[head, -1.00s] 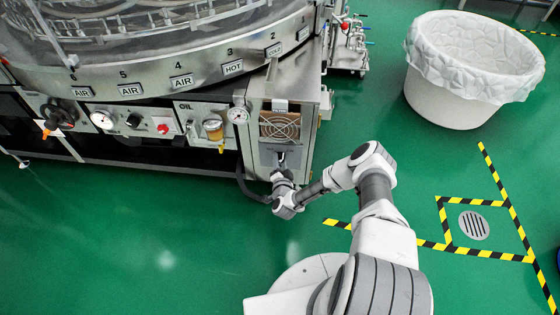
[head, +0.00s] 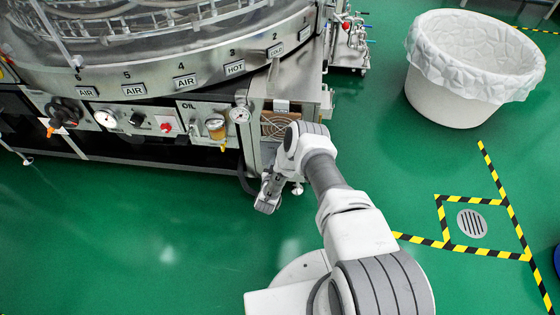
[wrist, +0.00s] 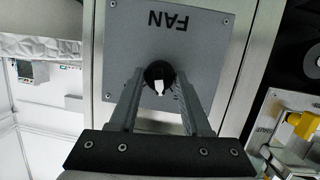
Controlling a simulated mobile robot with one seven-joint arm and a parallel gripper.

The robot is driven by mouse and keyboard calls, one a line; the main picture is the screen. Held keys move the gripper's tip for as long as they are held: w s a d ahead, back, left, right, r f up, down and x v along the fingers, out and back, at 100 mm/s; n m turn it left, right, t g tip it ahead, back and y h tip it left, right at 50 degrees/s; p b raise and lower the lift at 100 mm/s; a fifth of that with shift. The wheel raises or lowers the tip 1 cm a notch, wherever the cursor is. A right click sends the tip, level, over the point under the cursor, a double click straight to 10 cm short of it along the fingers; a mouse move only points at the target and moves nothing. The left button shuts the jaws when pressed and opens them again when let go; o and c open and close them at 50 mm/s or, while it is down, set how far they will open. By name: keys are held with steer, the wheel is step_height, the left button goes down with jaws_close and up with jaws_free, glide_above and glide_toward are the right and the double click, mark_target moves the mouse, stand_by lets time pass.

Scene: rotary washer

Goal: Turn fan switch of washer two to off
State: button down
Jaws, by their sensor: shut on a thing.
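The fan switch (wrist: 158,73) is a round black knob with a white pointer mark, on a grey plate (wrist: 205,40) lettered FAN, which appears upside down in the wrist view. The white mark is on the lower side of the knob in that view. My gripper (wrist: 158,82) has one finger on each side of the knob and is shut on it. In the head view, my arm covers the switch and the fingers, at the front of the steel cabinet (head: 257,100) on the washer (head: 180,70).
A vent grille (head: 272,124) is partly covered by my arm. Gauges and a red knob (head: 166,127) line the washer's front to the left. A white lined bin (head: 455,105) stands at the right. Green floor in front is clear, with a drain (head: 472,224) at the right.

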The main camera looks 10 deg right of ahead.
steer(key=shift+a+f+n+h+b, duration=0.1)
steer(key=shift+n+h+b, duration=0.5)
steer(key=shift+n, duration=0.5)
steer(key=shift+f+n+h+b, duration=0.1)
steer(key=shift+n+h+b, duration=0.3)
steer(key=shift+n+b, duration=0.55)
steer(key=shift+n, duration=0.35)
steer(key=shift+s, duration=0.1)
steer(key=shift+c, duration=1.8)
jaws_free()
steer(key=shift+r, duration=0.1)
